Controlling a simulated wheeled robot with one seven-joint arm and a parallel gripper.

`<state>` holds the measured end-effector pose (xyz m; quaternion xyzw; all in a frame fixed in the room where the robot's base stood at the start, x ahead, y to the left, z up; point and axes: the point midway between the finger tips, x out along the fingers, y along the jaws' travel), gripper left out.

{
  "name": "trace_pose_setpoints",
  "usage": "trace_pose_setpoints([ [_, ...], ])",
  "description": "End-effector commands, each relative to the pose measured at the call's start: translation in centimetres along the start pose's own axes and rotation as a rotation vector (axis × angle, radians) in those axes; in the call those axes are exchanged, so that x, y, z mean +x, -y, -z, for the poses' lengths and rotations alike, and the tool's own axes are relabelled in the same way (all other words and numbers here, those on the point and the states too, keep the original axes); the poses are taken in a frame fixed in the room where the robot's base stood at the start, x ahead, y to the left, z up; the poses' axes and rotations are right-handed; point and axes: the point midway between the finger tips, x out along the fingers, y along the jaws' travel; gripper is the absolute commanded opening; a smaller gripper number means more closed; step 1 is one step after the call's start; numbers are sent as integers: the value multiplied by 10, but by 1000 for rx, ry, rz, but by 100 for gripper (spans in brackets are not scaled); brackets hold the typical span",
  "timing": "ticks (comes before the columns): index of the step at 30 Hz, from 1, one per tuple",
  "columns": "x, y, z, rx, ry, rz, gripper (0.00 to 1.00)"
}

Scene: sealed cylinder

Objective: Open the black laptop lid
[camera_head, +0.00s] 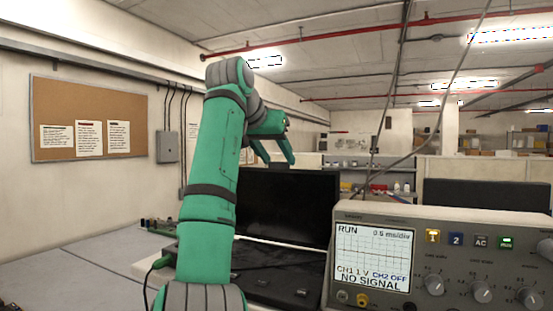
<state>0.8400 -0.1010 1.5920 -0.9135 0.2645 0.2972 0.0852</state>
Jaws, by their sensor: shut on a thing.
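The black laptop stands on the table behind my green arm. Its lid (288,207) is raised, with the dark screen side facing me. Its base (275,272) lies flat in front of the lid, and my arm hides its left part. My gripper (278,163) is at the top edge of the lid, left of the edge's middle. Its fingers are shut on the lid edge.
An oscilloscope (432,258) stands close to the right of the laptop and covers its right side. A green circuit board (157,226) lies at the left. The grey table (75,275) is clear at far left.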

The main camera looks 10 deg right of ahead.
Motion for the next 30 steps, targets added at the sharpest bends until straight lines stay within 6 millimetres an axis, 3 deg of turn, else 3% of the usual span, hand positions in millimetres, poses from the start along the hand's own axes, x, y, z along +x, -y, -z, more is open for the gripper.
trace_pose_setpoints([
  [22, -2, -5, 7, 2, 31, 8, 7],
  [23, -2, -5, 7, 2, 32, 8, 54],
  [24, -2, -5, 6, 2, 32, 8, 63],
  [30, 0, -5, 5, 1, 37, 5, 66],
])
